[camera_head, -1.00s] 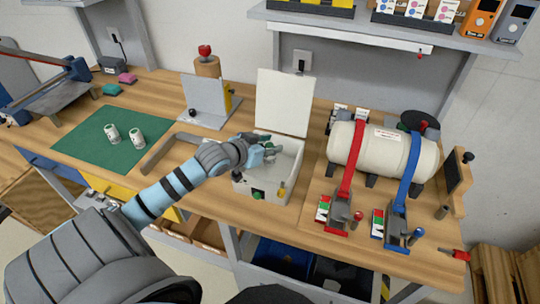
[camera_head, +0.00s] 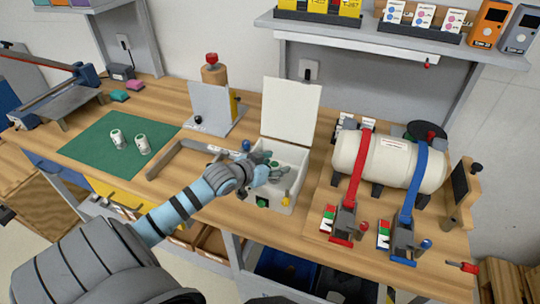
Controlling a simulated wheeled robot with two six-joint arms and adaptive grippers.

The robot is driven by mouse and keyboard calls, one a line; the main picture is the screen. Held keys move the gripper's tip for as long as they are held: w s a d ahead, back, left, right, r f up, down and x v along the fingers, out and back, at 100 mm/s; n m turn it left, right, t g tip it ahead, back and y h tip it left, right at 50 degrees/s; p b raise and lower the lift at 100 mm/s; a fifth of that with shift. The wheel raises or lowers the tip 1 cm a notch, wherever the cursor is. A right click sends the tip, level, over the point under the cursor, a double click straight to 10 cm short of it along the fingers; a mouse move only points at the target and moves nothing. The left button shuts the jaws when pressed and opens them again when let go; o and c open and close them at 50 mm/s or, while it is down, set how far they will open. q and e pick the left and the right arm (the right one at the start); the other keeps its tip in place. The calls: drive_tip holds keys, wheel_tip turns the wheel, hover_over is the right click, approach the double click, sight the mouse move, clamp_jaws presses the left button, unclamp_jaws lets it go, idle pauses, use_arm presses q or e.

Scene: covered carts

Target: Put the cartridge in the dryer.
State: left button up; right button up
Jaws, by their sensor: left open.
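Two small white cylinders that look like cartridges, a left one (camera_head: 117,138) and a right one (camera_head: 142,145), stand on the green mat (camera_head: 90,150). A white box with its lid raised, which looks like the dryer (camera_head: 284,206), stands at the bench's front middle; its lid (camera_head: 290,108) stands upright at the back. My left gripper (camera_head: 268,170) is open at the box's left side, over its opening. Grey-green shapes show inside by the fingertips; I cannot tell whether one is a cartridge. The gripper hides part of the interior. My right gripper is not in view.
A cream tank (camera_head: 382,160) with red and blue straps lies right of the box. A grey upright plate (camera_head: 211,108) stands behind. A shelf (camera_head: 390,45) overhangs the back. The mat's front part is clear.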

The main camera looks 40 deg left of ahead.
use_arm(q)
drive_tip(key=p+v, duration=0.7)
drive_tip(key=v, duration=0.5)
drive_tip(key=shift+w, duration=0.1)
